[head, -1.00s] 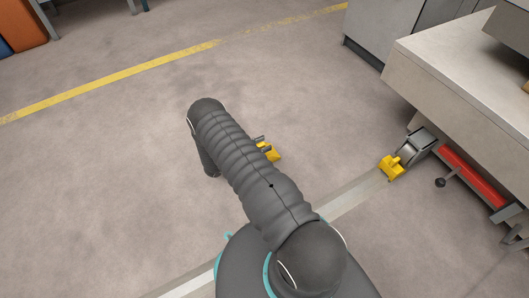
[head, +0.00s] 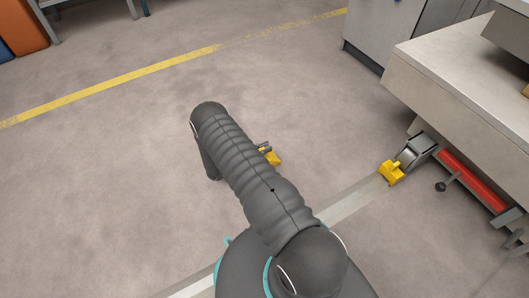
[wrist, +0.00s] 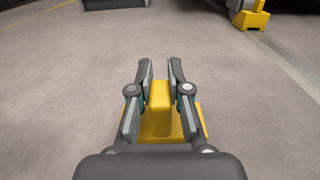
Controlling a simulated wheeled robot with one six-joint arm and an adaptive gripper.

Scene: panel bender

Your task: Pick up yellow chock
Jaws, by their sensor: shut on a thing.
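A yellow chock (wrist: 161,108) stands on the floor between the two fingers of my gripper (wrist: 160,78) in the wrist view. The fingers are shut on its upright block, one on each side, and its wider base spreads below them. In the head view the same chock (head: 272,158) shows only in part, because my arm hides the rest. The fingertips of my gripper (head: 264,147) show just above it. I cannot tell any gap between the chock and the floor.
Another yellow chock (head: 391,172) sits by a caster wheel (head: 416,151) under a grey machine table (head: 440,75) at the right. It also shows in the wrist view (wrist: 250,18). A red bar (head: 472,179) lies beside the wheel. Open floor (head: 120,180) spreads to the left.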

